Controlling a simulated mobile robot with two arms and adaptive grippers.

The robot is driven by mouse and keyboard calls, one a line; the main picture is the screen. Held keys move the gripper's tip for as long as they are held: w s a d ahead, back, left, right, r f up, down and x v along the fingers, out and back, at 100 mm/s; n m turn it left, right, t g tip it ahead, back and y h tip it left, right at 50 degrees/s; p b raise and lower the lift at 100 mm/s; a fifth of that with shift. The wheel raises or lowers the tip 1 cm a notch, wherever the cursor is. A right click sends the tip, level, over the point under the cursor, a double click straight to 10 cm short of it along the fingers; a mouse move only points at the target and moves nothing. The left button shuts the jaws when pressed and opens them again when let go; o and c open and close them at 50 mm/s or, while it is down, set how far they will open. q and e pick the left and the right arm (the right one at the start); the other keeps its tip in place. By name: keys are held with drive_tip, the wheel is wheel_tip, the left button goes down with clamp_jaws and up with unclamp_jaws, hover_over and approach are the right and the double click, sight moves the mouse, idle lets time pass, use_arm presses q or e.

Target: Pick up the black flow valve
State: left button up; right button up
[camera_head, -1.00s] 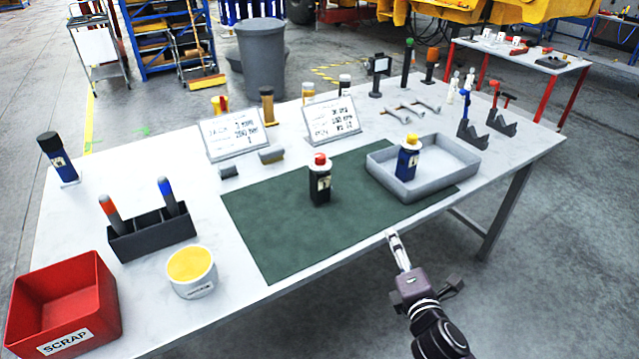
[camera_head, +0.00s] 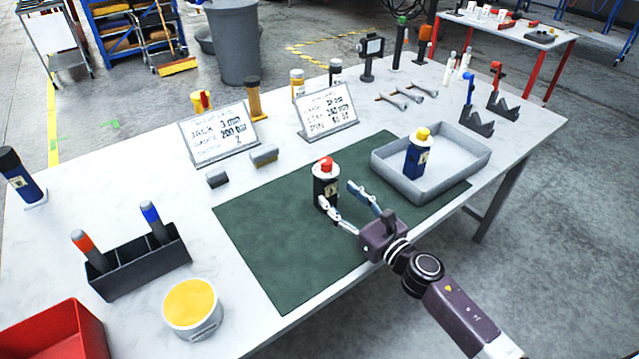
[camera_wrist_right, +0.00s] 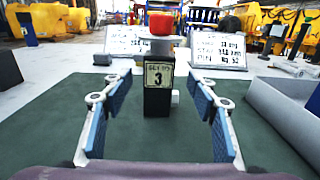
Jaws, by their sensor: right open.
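The black flow valve (camera_head: 325,187) stands upright on the green mat (camera_head: 270,246), with a red cap on a white collar. In the right wrist view the gripper (camera_wrist_right: 158,90) shows blue pads on both fingers. I cannot tell whether the fingertips reach past the valve's near face. My left gripper is not in view.
A grey tray (camera_head: 394,181) holding a blue valve with a yellow cap (camera_head: 417,154) stands to the right. Two sign cards (camera_head: 217,133) stand behind. A black holder (camera_head: 139,265), a yellow-topped tub (camera_head: 192,308) and a red bin (camera_head: 60,335) are at left. The mat's front is clear.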

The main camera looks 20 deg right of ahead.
sight(331, 187)
drive_tip(key=x, duration=0.1)
drive_tip(key=p+x, duration=0.1)
drive_tip(key=x, duration=0.1)
drive_tip(key=shift+w+a+r, duration=0.1)
drive_tip(key=shift+w+r, duration=0.05)
drive_tip(key=shift+r, duration=0.2)
drive_tip(key=shift+f+p+x, duration=0.1)
drive_tip(key=shift+p+x, duration=0.1)
drive_tip(key=shift+x, duration=0.55)
drive_tip(key=shift+f+p+x, duration=0.15)
drive_tip(key=shift+x, duration=0.6)
drive_tip(key=c, duration=0.9)
clamp_jaws()
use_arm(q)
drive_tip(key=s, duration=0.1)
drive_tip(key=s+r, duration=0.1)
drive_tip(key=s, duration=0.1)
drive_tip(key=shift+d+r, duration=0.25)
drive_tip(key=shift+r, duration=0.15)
use_arm(e)
drive_tip(key=shift+r, duration=0.15)
